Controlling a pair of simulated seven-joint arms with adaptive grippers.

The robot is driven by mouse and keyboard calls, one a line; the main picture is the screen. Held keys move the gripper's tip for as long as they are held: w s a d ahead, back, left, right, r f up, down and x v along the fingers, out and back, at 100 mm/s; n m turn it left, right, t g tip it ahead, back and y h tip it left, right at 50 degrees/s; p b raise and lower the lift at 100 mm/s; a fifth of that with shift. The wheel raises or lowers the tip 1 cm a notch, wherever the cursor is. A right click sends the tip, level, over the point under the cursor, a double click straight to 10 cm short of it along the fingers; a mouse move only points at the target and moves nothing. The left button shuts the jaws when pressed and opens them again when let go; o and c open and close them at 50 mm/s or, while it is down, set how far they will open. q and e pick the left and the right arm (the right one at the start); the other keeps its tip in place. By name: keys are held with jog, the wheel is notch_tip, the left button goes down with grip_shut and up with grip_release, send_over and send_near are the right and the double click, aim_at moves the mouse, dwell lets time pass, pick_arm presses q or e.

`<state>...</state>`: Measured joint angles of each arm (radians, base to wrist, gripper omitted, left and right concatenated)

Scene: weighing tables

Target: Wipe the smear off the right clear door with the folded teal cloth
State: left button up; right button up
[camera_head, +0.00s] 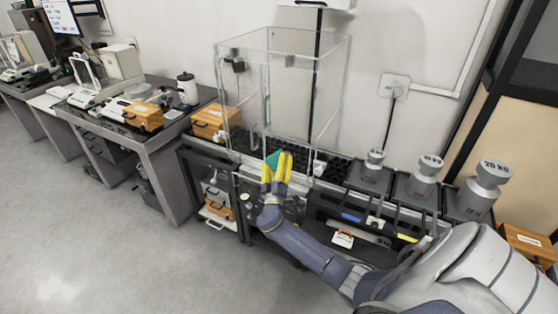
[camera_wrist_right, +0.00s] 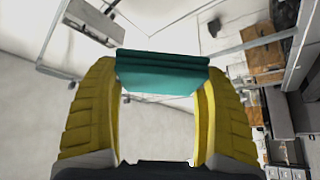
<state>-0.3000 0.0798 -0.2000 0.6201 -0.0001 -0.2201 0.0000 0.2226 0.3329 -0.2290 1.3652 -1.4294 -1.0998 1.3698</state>
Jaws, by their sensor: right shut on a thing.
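My right gripper (camera_head: 279,160) is in front of the clear draft enclosure, low near its front edge. Its yellow fingers are shut on the folded teal cloth (camera_head: 272,158). In the right wrist view the cloth (camera_wrist_right: 165,73) spans the gap between the fingertips of the right gripper (camera_wrist_right: 160,85). The clear enclosure (camera_head: 310,62) stands on the bench, and its right front door panel (camera_head: 297,110) is behind and above the gripper. I cannot make out the smear in either view. Whether the cloth touches the panel I cannot tell. My left gripper is not in view.
Large grey weights (camera_head: 484,190) stand in a row to the right of the enclosure. An orange case (camera_head: 214,121) sits to its left. Another bench (camera_head: 160,140) with balances is farther left. The floor (camera_head: 120,235) in front is clear.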

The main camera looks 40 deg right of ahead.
jog(key=shift+s+a, duration=0.15)
jog(key=shift+a, duration=0.2)
jog(key=shift+s+a, duration=0.3)
jog(key=shift+a, duration=0.3)
jog(key=shift+s+a, duration=0.3)
jog(key=shift+a, duration=0.3)
